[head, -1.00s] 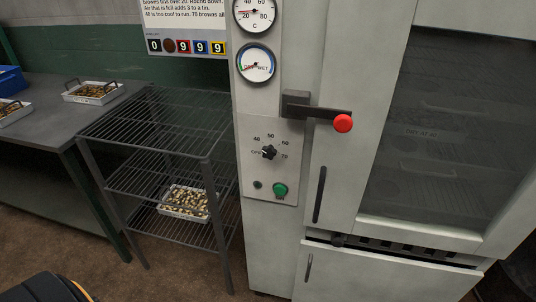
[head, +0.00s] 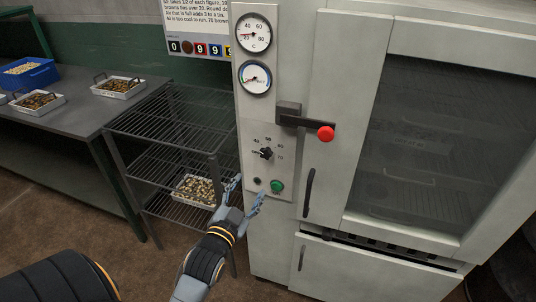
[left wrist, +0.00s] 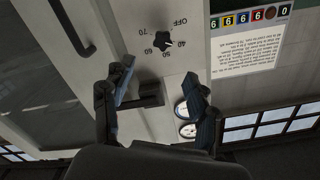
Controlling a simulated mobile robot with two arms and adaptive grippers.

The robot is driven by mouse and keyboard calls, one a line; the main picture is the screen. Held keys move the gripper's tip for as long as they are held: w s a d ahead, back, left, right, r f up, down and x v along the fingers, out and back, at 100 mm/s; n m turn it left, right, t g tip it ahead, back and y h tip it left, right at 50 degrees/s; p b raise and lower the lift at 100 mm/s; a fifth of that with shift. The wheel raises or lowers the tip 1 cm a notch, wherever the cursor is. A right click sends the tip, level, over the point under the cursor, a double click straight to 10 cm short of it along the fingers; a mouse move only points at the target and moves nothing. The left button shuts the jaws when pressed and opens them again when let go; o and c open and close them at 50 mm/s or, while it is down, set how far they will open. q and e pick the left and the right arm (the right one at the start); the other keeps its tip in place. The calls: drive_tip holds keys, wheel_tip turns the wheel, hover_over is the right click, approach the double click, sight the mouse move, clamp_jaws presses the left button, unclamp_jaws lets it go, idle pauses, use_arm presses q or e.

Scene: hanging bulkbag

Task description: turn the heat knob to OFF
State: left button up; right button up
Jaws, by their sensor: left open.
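The heat knob (head: 265,153) is a black knob on the oven's pale control panel (head: 248,131), with a dial marked OFF, 40, 50, 60 and 70. Its exact pointing is too small to tell. It also shows upside down in the left wrist view (left wrist: 163,41), clear of my fingers. My left gripper (head: 249,189) is open and empty, below the knob and near the panel's lower part. In the left wrist view, my open left gripper (left wrist: 159,70) has its fingers spread with the knob beyond and between their tips. My right gripper is not in view.
A green button (head: 277,186) sits below the knob. A lever with a red ball (head: 326,134) juts out above right. Two gauges (head: 255,78) are above. A wire rack (head: 170,120) with a tray (head: 196,190) stands left, beside a grey table (head: 75,105).

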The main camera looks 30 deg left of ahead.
use_arm(q)
drive_tip(key=p, duration=0.1)
approach(266, 154)
drive_tip(key=p+x, duration=0.1)
drive_tip(key=x, duration=0.6)
drive_tip(key=shift+w+a, duration=0.15)
drive_tip(key=shift+w, duration=0.2)
drive_tip(key=shift+w+a, duration=0.15)
drive_tip(key=shift+w, duration=0.5)
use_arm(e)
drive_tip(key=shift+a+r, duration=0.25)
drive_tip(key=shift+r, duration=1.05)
use_arm(q)
drive_tip(key=c, duration=1.1)
